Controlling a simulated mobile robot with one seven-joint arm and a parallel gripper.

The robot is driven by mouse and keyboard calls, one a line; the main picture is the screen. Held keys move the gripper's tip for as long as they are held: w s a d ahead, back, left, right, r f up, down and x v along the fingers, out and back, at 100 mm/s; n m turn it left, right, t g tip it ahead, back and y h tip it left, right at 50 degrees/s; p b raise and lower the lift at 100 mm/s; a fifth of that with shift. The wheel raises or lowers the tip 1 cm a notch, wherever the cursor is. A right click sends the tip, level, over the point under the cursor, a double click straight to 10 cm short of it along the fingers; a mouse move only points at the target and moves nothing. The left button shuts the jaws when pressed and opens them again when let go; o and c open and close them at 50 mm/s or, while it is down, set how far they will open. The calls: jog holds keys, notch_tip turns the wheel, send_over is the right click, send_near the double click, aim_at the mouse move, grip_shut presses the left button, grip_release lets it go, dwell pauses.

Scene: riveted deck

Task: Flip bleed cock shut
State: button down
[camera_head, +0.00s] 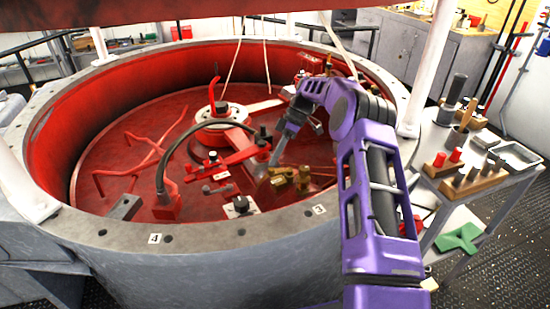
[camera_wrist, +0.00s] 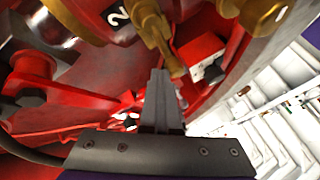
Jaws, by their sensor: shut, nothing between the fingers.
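The brass bleed cock (camera_head: 301,180) stands on the red floor inside the large round drum. In the wrist view the brass fitting (camera_wrist: 150,22) is at the top centre, and its lever (camera_wrist: 172,58) slants down to the right. My gripper (camera_wrist: 160,74) is shut and empty, its fingertips just below the lever in the picture. I cannot tell whether they touch it. In the head view my gripper (camera_head: 266,166) reaches down into the drum, just left of the brass parts. Its fingertips are too small to make out there.
The drum's grey rim (camera_head: 245,238) carries number plates and bolts. A black hose (camera_head: 172,150) arches at the left, beside red levers (camera_head: 215,167) near the centre. A further brass part (camera_wrist: 265,12) is at the upper right. A tool cart (camera_head: 500,185) stands outside, right.

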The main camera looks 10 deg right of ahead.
dwell(0.3)
jog(key=p+v, duration=0.1)
jog(key=v, duration=0.6)
jog(key=shift+r, duration=0.15)
jog(key=shift+d, duration=0.15)
